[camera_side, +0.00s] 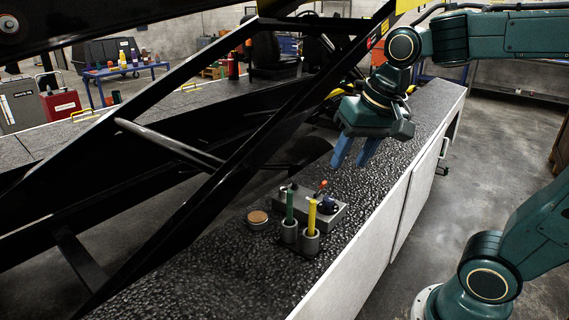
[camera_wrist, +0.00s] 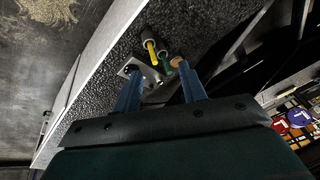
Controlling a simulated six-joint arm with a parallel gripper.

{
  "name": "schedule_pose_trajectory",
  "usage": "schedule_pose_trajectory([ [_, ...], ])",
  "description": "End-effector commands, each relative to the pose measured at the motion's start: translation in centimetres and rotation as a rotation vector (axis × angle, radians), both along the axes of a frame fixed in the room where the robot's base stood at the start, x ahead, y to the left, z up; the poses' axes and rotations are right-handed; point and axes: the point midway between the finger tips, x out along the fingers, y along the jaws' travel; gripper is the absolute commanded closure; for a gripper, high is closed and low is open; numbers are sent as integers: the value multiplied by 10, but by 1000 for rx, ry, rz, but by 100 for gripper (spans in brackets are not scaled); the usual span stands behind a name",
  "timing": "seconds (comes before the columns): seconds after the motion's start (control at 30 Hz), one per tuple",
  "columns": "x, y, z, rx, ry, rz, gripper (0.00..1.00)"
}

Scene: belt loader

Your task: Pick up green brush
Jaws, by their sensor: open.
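The green brush (camera_side: 290,203) stands upright in a grey cup-like holder (camera_side: 289,233) on the dark, rough-topped ledge in the side view. A yellow brush (camera_side: 312,215) stands in a second holder (camera_side: 310,242) just to its right; it also shows in the wrist view (camera_wrist: 151,52). My gripper (camera_side: 351,164) is above and to the right of the brushes, apart from them. Its two blue fingers are spread with nothing between them. In the wrist view the fingers (camera_wrist: 158,72) frame the small items, and the green brush is hard to make out there.
A grey block (camera_side: 328,212) with small knobs, one red-tipped, lies behind the holders. A round brown-topped disc (camera_side: 258,217) sits left of them. A black diagonal beam (camera_side: 215,165) rises close on the left. The ledge (camera_side: 270,285) is clear toward the front.

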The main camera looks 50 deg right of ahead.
Motion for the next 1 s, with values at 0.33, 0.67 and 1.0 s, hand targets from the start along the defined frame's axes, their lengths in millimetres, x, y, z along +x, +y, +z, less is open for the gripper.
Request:
schedule_pose_trajectory([
  [0.33, 69, -19, -8, 110, 108, -398, 59],
  [0.67, 132, -42, -35, 183, 200, -784, 59],
  [1.0, 182, -65, -74, 221, 268, -1136, 59],
])
